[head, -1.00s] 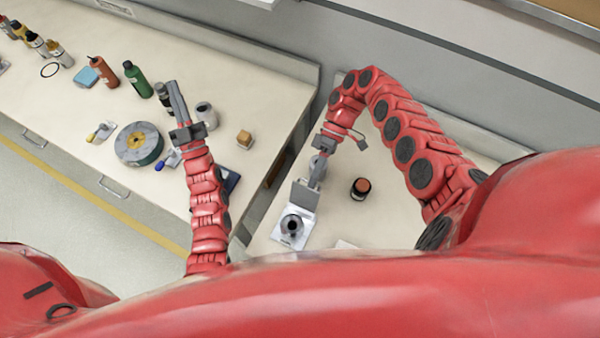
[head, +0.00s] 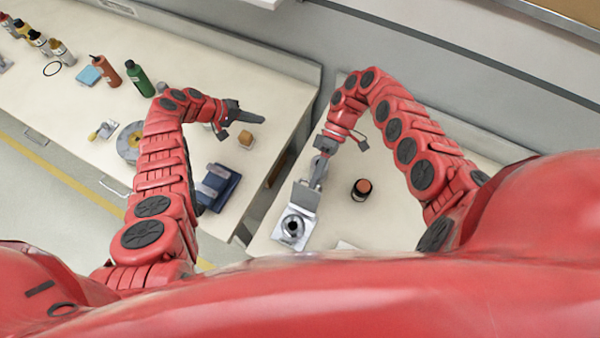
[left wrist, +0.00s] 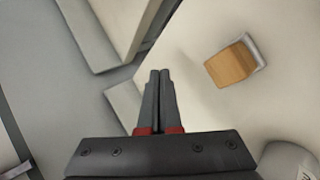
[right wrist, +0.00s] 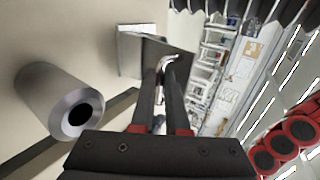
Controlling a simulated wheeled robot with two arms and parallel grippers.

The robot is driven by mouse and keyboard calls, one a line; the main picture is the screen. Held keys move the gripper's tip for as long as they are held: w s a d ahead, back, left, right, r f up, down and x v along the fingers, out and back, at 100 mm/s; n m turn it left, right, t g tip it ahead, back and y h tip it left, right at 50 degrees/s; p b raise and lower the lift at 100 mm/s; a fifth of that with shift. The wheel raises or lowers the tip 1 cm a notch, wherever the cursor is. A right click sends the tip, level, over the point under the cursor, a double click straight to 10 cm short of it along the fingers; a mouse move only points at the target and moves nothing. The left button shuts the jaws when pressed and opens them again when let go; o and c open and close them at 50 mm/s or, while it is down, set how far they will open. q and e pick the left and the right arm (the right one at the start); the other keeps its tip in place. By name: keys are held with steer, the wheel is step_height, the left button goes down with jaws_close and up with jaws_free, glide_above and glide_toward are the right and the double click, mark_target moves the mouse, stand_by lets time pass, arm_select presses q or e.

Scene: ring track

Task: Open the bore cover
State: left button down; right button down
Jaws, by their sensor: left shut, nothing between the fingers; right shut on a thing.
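The bore fixture's pale square base (head: 281,240) stands on the right-hand bench, its round dark bore (head: 292,227) uncovered from above. The grey flat bore cover (head: 305,196) is raised beside the bore, on its far side. My right gripper (head: 318,186) is shut on the cover at its far edge. In the right wrist view the fingertips (right wrist: 168,66) hold a small shiny part at the grey plate (right wrist: 130,52); the bore is hidden there. My left gripper (head: 263,119) is shut and empty above the left-hand bench; its fingers also show closed in the left wrist view (left wrist: 158,75).
A grey hollow cylinder (right wrist: 58,98) is close to my right gripper. A wooden block (head: 246,138), blue case (head: 218,187) and wheel (head: 128,140) are on the left-hand bench. A gap separates the benches.

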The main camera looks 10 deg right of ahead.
arm_select(q)
steer(key=s+d+r+m+g+h, duration=0.1)
steer(key=s+r+g+h, duration=0.2)
steer(key=s, duration=0.6)
steer(key=s+r+g+h, duration=0.1)
steer(key=s+g+h, duration=0.25)
steer(key=s, duration=0.55)
steer(key=s+x, duration=0.1)
steer(key=x, duration=0.9)
steer(key=shift+f+g, duration=0.2)
steer(key=shift+g, duration=0.15)
arm_select(e)
steer(key=shift+w+d+f, duration=0.15)
steer(key=shift+f, duration=0.1)
arm_select(q)
steer(key=shift+a+y, duration=0.15)
steer(key=shift+y, duration=0.1)
